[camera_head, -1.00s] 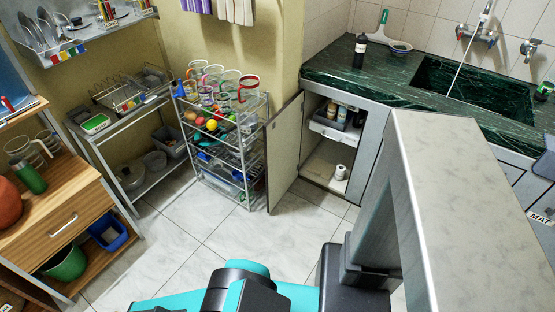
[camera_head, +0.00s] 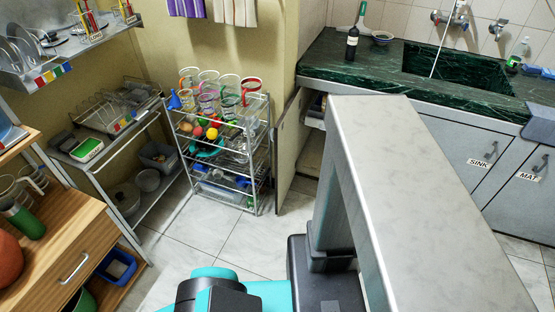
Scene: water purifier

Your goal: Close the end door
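The end door (camera_head: 291,142) is the grey door at the left end of the counter cabinet. It stands open, swung out toward the rack of cups, and shows nearly edge-on. The cabinet opening (camera_head: 313,150) to its right is mostly hidden behind a large grey beam, so only a narrow strip of the inside shows. My teal and black arm links (camera_head: 225,292) are at the bottom of the picture, well below and nearer than the door. My gripper is not in view, so its state does not show.
A wire rack (camera_head: 222,170) with cups and fruit stands close to the left of the door. The tiled floor (camera_head: 225,240) in front of the rack is clear. A wooden drawer unit (camera_head: 70,240) stands at left. Closed doors labelled SINK (camera_head: 471,150) and MAT (camera_head: 530,200) are at right.

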